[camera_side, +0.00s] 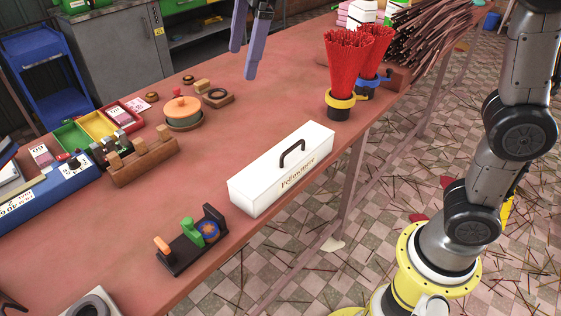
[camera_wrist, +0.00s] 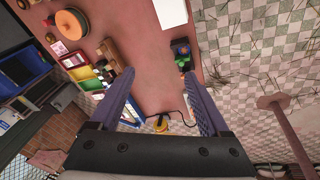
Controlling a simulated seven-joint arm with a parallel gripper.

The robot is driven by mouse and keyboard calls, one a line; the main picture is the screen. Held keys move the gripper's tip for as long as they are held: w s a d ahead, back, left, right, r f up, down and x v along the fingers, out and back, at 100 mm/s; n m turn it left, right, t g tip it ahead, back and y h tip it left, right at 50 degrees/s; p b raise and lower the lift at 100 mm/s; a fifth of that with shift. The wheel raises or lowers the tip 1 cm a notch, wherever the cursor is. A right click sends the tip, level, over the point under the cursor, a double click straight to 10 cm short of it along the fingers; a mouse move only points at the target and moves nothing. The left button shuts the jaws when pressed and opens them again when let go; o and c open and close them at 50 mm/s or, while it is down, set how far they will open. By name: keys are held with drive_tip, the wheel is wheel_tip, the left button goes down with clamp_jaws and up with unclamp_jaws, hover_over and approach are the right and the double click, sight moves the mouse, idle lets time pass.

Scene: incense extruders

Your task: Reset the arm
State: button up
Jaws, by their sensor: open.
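My gripper (camera_side: 247,50) hangs above the far part of the red table (camera_side: 240,130), at the top of the side view. Its two fingers are apart and nothing is between them. The wrist view shows the same open gripper (camera_wrist: 160,95) with the table below it. A white box (camera_side: 282,168) with a dark handle and lettering stands at the table's front edge, apart from the gripper; part of it shows at the top of the wrist view (camera_wrist: 170,12).
A black stand (camera_side: 192,241) with coloured pieces is near the box. A wooden rack (camera_side: 140,160), an orange-lidded pot (camera_side: 183,112) and coloured trays (camera_side: 98,125) stand farther left. Red incense bundles (camera_side: 345,70) stand at the right edge. The table around the box has clear patches.

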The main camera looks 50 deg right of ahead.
drive_tip(key=s+d+m+t, duration=0.1)
drive_tip(key=s+d+m, duration=0.3)
drive_tip(key=s+d, duration=0.5)
drive_tip(key=s+d+f+m, duration=0.2)
drive_tip(key=s+f+m, duration=0.2)
drive_tip(key=s+f, duration=0.2)
drive_tip(key=s+d+f+m+t+h, duration=0.1)
drive_tip(key=s+d+f+m, duration=0.2)
drive_tip(key=s+f+m, duration=0.2)
wheel_tip(320, 180, down, 4)
drive_tip(key=shift+s+r+t, duration=0.15)
drive_tip(key=shift+s+t, duration=0.15)
drive_tip(key=shift+s, duration=0.7)
